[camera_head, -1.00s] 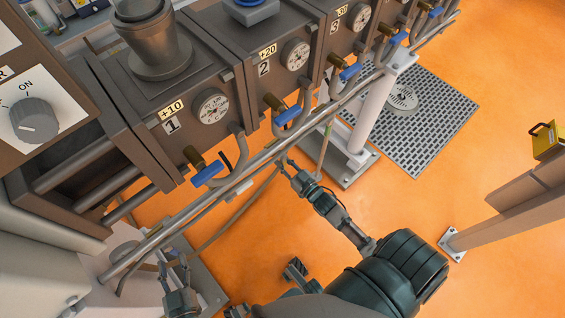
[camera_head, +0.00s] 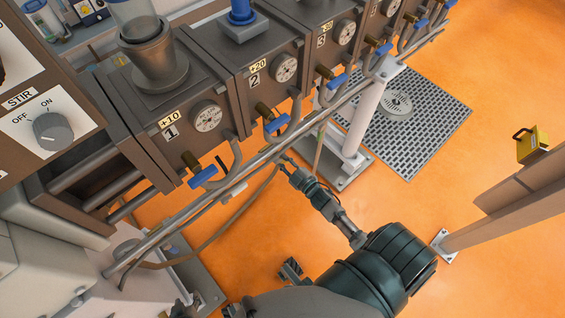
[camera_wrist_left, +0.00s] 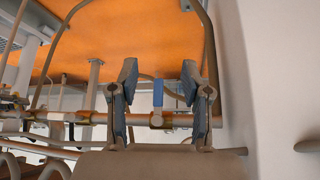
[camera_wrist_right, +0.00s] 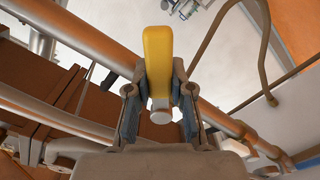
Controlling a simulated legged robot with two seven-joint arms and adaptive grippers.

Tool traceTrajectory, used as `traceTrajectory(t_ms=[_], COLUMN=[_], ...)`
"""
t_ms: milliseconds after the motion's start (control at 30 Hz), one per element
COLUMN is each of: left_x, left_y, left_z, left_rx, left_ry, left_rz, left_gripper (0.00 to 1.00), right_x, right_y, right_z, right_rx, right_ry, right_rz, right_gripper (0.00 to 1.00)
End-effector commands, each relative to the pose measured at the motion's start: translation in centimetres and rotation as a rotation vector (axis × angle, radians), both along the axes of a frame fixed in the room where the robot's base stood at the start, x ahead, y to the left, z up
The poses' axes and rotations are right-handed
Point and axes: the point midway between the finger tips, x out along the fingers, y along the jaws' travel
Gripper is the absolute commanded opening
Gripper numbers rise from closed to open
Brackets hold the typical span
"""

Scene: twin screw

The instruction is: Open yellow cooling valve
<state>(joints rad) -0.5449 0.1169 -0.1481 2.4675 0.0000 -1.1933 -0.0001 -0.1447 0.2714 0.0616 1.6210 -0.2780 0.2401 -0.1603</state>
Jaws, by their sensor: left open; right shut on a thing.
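The yellow valve handle (camera_wrist_right: 158,58) stands in the right wrist view between the fingers of my right gripper (camera_wrist_right: 159,90), which is shut on it. A round metal end shows at the handle's lower end. I cannot make out the yellow handle in the head view. My left gripper (camera_wrist_left: 158,76) is open and empty. In the left wrist view a blue valve handle (camera_wrist_left: 158,94) on a pipe shows beyond the gap between its fingers; whether they touch it I cannot tell.
Brown barrel modules with blue valve handles (camera_head: 203,177) stand along a long grey pipe (camera_head: 222,195). A white cabinet (camera_head: 40,275) is at the lower left. A grey post (camera_head: 366,115) and floor grating (camera_head: 430,110) stand right of the pipe. Orange floor (camera_head: 490,80) is open at right.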

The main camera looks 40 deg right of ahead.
Motion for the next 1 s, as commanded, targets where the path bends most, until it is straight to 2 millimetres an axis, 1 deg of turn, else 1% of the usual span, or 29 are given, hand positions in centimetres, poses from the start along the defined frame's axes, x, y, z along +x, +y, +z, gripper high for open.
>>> traceTrajectory(t_ms=[33, 300, 567, 800, 1000], left_x=[-0.7, -4.8, -7.9, -7.5, -7.3], left_y=[0.3, 1.6, 2.6, 2.5, 2.4], left_z=[0.0, -0.6, -0.6, -2.1, -2.7], left_rx=[0.010, 0.056, 0.088, 0.087, 0.088], left_ry=[0.038, 0.238, 0.382, 0.384, 0.384], left_rz=[0.002, 0.014, 0.023, 0.023, 0.022], left_gripper=[0.48, 0.48, 0.48, 0.48, 0.48], right_x=[-0.2, -0.1, -0.1, -0.1, -0.2], right_y=[-0.2, -1.0, -1.5, -1.7, -1.7], right_z=[-0.3, 0.6, 1.4, 2.1, 2.5], right_rx=[-0.047, -0.302, -0.541, -0.718, -0.814], right_ry=[0.011, -0.008, -0.026, -0.039, -0.046], right_rz=[-0.005, -0.004, -0.004, -0.003, -0.003], right_gripper=[0.00, 0.00, 0.00, 0.00, 0.00])
